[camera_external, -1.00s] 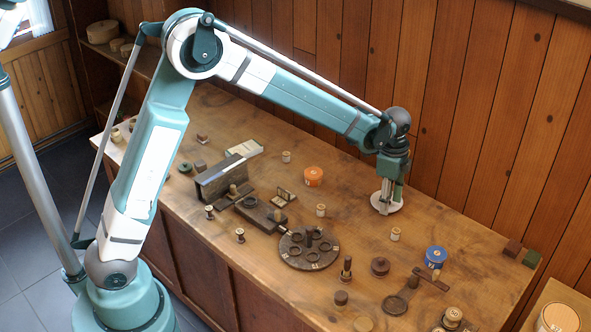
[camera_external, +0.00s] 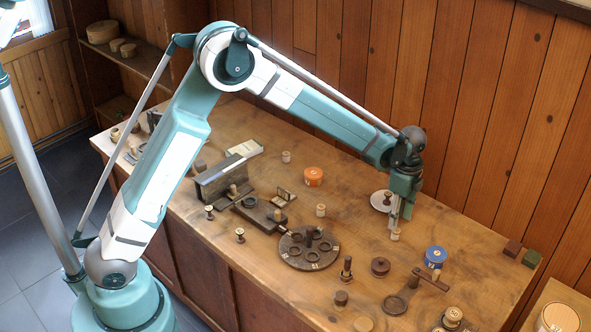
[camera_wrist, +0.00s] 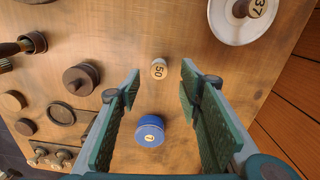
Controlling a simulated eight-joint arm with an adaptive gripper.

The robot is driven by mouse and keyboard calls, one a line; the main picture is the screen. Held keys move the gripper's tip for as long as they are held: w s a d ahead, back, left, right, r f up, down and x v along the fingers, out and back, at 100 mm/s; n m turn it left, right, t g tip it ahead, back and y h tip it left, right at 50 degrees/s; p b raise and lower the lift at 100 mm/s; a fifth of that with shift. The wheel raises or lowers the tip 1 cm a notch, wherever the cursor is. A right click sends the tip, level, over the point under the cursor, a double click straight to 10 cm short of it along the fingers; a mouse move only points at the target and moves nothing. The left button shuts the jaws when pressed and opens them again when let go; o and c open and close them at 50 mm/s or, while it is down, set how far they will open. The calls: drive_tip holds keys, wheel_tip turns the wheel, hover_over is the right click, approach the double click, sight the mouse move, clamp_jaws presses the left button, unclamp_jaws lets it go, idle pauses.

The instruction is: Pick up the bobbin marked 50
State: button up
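The bobbin marked 50 (camera_wrist: 158,70) is a small pale wooden spool standing on the table. In the wrist view its number shows on its top, and it lies between and beyond my open fingers. In the external view the bobbin (camera_external: 395,234) stands just below the fingertips of my gripper (camera_external: 400,222). My gripper (camera_wrist: 160,82) is open and empty. Whether the fingertips are level with the bobbin or still above it I cannot tell exactly.
A blue spool marked 1 (camera_wrist: 150,131) stands close by; it also shows in the external view (camera_external: 435,257). A white disc (camera_wrist: 225,22) bears a bobbin marked 37 (camera_wrist: 257,7). A dark round spool (camera_wrist: 80,79) stands to the left. The table around the bobbin is clear.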

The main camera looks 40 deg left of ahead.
sight(396, 232)
drive_tip(key=shift+f, duration=0.85)
drive_tip(key=shift+d+f, duration=0.15)
drive_tip(key=shift+f, duration=2.45)
drive_tip(key=c, duration=0.8)
